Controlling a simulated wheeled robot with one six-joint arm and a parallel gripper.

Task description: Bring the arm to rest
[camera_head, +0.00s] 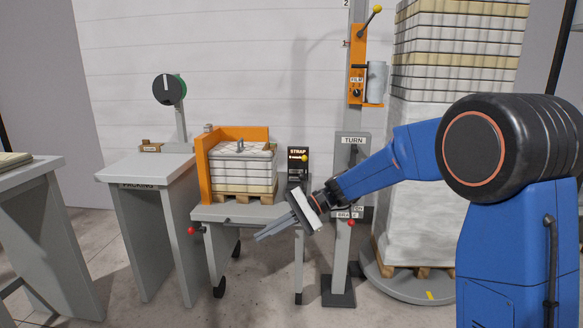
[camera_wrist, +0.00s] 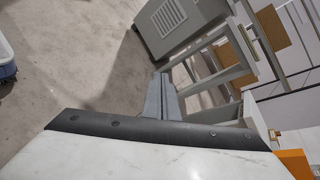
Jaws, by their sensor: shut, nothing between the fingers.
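My blue arm reaches in from the right in the head view and slopes down to the left. My gripper (camera_head: 262,236) is at its end, in front of the strapping table (camera_head: 226,212), with grey fingers pointing down and left. The fingers are shut and empty. In the wrist view the closed fingers (camera_wrist: 157,78) point away from the camera, over grey floor and table legs. I cannot tell how far the fingers are from the table edge.
A strapped stack (camera_head: 243,170) stands on the table by an orange frame (camera_head: 203,165). A grey side table (camera_head: 150,170) is to its left. A control post (camera_head: 345,250) and a tall wrapped pallet (camera_head: 410,200) stand behind my arm. Open floor (camera_head: 255,305) lies in front.

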